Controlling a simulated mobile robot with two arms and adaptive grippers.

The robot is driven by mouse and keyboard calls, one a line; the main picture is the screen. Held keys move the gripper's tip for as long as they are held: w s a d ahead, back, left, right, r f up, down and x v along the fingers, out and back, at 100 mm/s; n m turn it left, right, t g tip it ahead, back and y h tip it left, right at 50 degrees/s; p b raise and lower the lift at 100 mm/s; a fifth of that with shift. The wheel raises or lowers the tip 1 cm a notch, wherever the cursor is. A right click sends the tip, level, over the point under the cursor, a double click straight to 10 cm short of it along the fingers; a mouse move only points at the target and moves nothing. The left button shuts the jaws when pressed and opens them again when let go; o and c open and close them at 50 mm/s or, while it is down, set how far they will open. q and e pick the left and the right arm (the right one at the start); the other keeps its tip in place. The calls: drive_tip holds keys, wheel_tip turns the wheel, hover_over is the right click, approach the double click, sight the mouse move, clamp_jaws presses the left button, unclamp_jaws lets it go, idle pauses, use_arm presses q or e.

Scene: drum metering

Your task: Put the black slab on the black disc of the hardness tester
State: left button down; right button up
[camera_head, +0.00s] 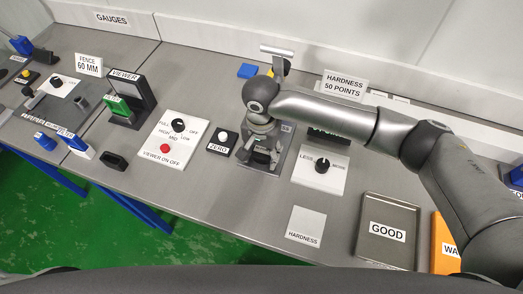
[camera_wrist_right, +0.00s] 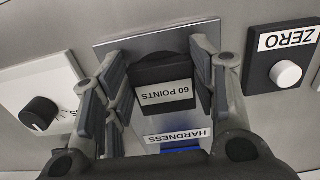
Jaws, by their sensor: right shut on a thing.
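My right gripper (camera_head: 262,155) points down over the metal base plate (camera_head: 284,160) of the hardness tester, in the middle of the bench. In the right wrist view my right gripper (camera_wrist_right: 160,62) is shut on a black slab (camera_wrist_right: 165,70) with a white "60 POINTS" label. The slab is between the fingers, above the tester's grey plate (camera_wrist_right: 125,48). The black disc cannot be made out; the gripper and slab cover that area. I cannot tell whether the slab touches anything below. My left gripper is not in view.
A "ZERO" button box (camera_head: 222,143) stands just left of the tester, a "LESS/MORE" knob panel (camera_head: 320,171) just right. A "HARDNESS 50 POINTS" sign (camera_head: 344,86) stands behind. A "GOOD" tray (camera_head: 388,230) and orange tray (camera_head: 445,243) lie front right. Bench left of the HARDNESS card (camera_head: 306,225) is clear.

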sight(261, 157)
drive_tip(key=shift+f, duration=0.1)
drive_tip(key=o, duration=1)
drive_tip(key=shift+o, duration=0.2)
wheel_tip(261, 157, up, 12)
drive_tip(key=b, duration=0.1)
drive_tip(key=shift+b, duration=0.3)
drive_tip(key=shift+s, duration=0.1)
